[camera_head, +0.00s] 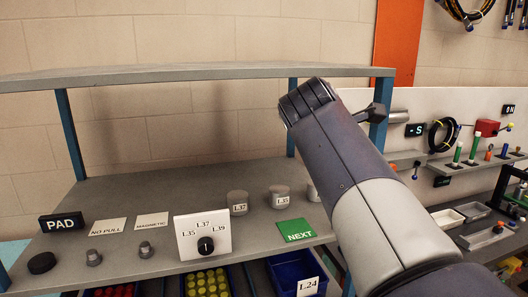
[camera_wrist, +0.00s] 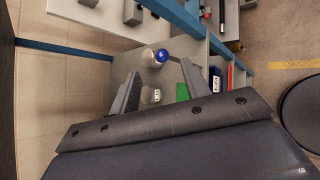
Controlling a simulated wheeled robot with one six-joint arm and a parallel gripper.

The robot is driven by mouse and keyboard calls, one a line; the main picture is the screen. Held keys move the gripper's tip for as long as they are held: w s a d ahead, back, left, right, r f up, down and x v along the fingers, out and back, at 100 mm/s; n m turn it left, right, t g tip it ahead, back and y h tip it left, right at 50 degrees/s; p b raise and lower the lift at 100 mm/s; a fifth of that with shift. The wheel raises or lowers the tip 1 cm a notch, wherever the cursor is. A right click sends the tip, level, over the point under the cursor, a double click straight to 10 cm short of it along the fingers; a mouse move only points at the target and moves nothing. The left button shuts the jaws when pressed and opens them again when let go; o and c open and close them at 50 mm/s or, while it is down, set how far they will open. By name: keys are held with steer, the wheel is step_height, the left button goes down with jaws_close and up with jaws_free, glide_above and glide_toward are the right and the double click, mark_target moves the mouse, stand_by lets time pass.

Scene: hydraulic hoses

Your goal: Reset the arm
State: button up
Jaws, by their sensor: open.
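My arm (camera_head: 360,190) rises from the bottom right of the head view and covers the right part of the bench. My gripper (camera_wrist: 160,75) shows in the wrist view with its two fingers spread apart. No object is clamped between them. Beyond the fingers are a blue-topped round piece (camera_wrist: 161,55), a pale cylinder (camera_wrist: 147,56) and a green card (camera_wrist: 182,92). The gripper's fingers cannot be made out in the head view.
The grey bench (camera_head: 140,195) has an upper shelf (camera_head: 190,72) on blue posts. On it stand a white dial panel (camera_head: 203,236), a PAD sign (camera_head: 62,222), grey cylinders (camera_head: 238,202) and a green NEXT card (camera_head: 296,231). Bins (camera_head: 206,283) sit below; the bench's back left is clear.

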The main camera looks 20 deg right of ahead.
steer(key=p+x, duration=0.1)
steer(key=x, duration=0.9)
steer(key=shift+a+f+p, duration=0.1)
steer(key=shift+f+p, duration=0.1)
steer(key=shift+p, duration=0.2)
